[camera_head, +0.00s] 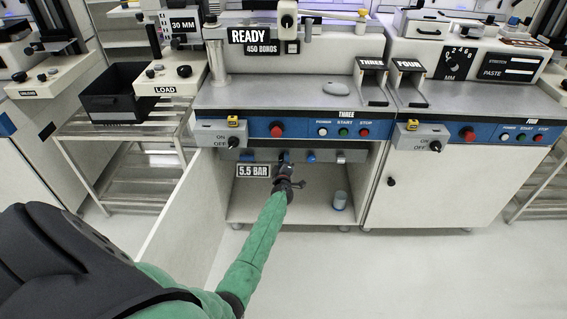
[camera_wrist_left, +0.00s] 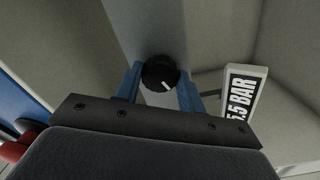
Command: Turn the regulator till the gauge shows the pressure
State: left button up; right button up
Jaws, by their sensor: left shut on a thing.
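In the head view my left gripper (camera_head: 284,160) reaches into the open cabinet under machine THREE and hides the knob. A 5.5 BAR sign (camera_head: 253,170) hangs to its left; the sign (camera_wrist_left: 240,97) also shows at the right in the left wrist view. I cannot make out a gauge face or reading. My right gripper is out of view.
The open cabinet door (camera_head: 186,215) stands left of my forearm. Above is the blue panel (camera_head: 300,129) with buttons and a switch box (camera_head: 222,134). The floor in front is clear.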

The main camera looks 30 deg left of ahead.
pick_arm(q)
jog(key=shift+n, duration=1.2)
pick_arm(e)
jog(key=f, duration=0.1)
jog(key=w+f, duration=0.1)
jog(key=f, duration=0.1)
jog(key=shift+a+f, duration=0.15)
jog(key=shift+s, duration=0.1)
pick_arm(q)
jog(key=o, duration=1)
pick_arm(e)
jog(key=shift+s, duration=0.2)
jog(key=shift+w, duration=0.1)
